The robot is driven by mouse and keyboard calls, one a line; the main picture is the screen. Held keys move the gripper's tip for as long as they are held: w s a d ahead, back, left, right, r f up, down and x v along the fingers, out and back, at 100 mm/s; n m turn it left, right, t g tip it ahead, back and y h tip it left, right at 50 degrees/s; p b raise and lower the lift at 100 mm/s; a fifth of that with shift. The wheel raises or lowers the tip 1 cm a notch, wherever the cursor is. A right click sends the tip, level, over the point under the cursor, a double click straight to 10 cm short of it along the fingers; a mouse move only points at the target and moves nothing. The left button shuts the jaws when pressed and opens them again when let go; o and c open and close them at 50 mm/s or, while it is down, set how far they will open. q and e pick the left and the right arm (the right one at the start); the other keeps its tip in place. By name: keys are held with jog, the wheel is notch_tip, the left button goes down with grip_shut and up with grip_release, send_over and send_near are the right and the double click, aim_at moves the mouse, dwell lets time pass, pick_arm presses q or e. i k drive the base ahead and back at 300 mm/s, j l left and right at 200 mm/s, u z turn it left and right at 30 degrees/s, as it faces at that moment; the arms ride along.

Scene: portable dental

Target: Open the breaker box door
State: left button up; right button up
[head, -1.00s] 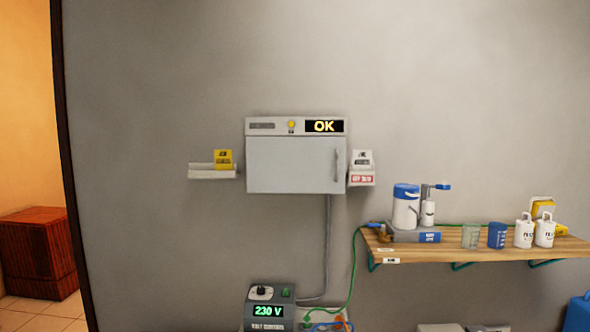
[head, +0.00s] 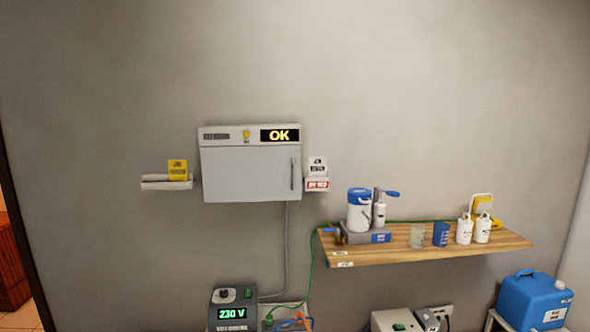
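The breaker box (head: 215,140) is a light grey wall cabinet with an OK display and a yellow lamp on its top strip. Its door (head: 245,174) is a flat panel and looks closed. A vertical handle (head: 292,174) sits near the door's right edge. Neither of my grippers shows in the head view.
A small shelf with a yellow card (head: 177,169) is left of the box. A holder with cards (head: 317,174) is close to its right. A wooden shelf (head: 410,248) with bottles and cups juts out lower right. Below are a 230 V unit (head: 232,310) and a blue jerrycan (head: 535,299).

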aim_at(261, 172)
jog(key=i+l+z, duration=0.1)
jog(key=i, duration=0.3)
jog(key=i+l+z, duration=0.1)
jog(key=i+l, duration=0.15)
jog(key=i, duration=0.2)
jog(key=i+l+z, duration=0.1)
jog(key=i, duration=0.3)
